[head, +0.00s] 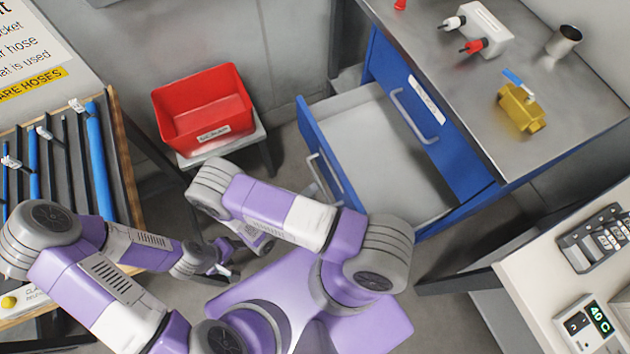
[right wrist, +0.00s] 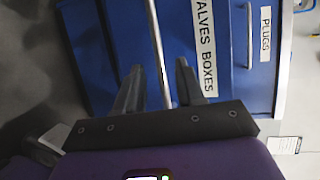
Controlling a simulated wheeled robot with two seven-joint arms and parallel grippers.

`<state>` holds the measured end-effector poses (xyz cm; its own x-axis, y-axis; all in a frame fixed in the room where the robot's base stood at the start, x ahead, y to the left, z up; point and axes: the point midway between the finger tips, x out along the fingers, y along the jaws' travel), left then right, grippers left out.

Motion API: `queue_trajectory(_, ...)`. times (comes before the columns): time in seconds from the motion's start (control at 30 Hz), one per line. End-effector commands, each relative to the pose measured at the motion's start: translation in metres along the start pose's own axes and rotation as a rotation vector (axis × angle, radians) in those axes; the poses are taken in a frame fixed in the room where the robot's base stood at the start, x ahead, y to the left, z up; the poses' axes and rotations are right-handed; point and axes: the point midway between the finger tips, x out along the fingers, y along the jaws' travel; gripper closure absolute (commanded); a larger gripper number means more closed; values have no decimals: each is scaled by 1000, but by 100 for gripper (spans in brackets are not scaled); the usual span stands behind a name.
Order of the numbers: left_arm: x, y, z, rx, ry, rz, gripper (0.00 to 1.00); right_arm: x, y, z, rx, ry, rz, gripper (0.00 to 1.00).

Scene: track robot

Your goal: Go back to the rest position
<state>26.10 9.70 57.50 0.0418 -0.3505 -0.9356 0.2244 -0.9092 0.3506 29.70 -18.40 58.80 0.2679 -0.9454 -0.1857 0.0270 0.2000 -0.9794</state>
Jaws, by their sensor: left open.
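My left gripper (head: 221,271) is at the end of the purple and grey arm on the left, low in the head view. It is open, small and partly covered by arm parts. My right gripper (right wrist: 158,88) shows in the right wrist view with its two dark fingers apart. A long drawer handle (right wrist: 156,38) shows in line with the gap between them; I cannot tell whether they touch it. In the head view the right gripper is not clearly visible. Both my arms are bent in front of my body.
A blue cabinet (head: 375,60) has an empty drawer (head: 375,150) pulled out, near my right arm. A red bin (head: 202,108) stands on a small stool. A hose rack (head: 120,165) is at left, a light bench (head: 540,290) at right. A yellow valve (head: 520,108) is on the cabinet top.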

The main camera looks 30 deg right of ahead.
Motion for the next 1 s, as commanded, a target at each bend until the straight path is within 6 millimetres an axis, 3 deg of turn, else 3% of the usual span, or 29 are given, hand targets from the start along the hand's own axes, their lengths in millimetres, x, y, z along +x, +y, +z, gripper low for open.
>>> queue_trajectory(0.23, 2, -1, 0, 0, 0, 0, 40, -19, -1, 0, 4, 18, -1, 62)
queue_trajectory(0.83, 1, 0, 0, 0, 0, 0, 40, -19, -1, -2, 7, 24, 2, 62)
queue_trajectory(1.0, -4, 1, 0, 0, 0, 0, 40, -14, 1, -29, 100, 193, 88, 62)
